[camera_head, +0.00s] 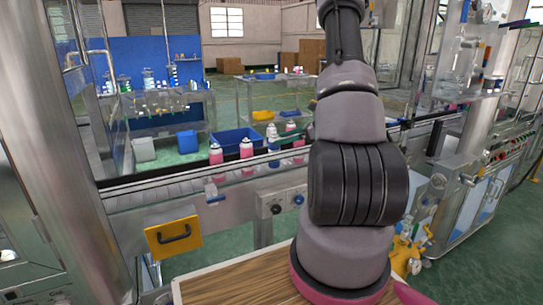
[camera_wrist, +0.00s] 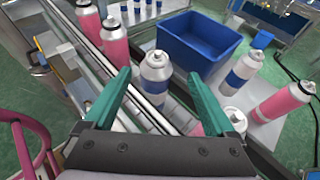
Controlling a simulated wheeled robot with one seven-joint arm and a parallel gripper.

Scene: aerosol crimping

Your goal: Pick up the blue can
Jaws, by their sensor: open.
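A silver can with a blue band (camera_wrist: 155,74) stands upright between the fingers of my gripper (camera_wrist: 158,76) in the wrist view. The green fingers are open, one on each side of it, and I cannot tell whether either touches it. A blue-banded can (camera_head: 272,138) also shows beside my gripper in the head view. A second blue-banded can (camera_wrist: 243,70) stands farther right in the wrist view.
Pink cans (camera_head: 215,155) (camera_head: 246,149) stand on the conveyor (camera_head: 150,196) to the left. In the wrist view, a pink can (camera_wrist: 283,102) stands at right, and another can top (camera_wrist: 235,118) is close by the right finger. A blue bin (camera_wrist: 200,42) lies beyond.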

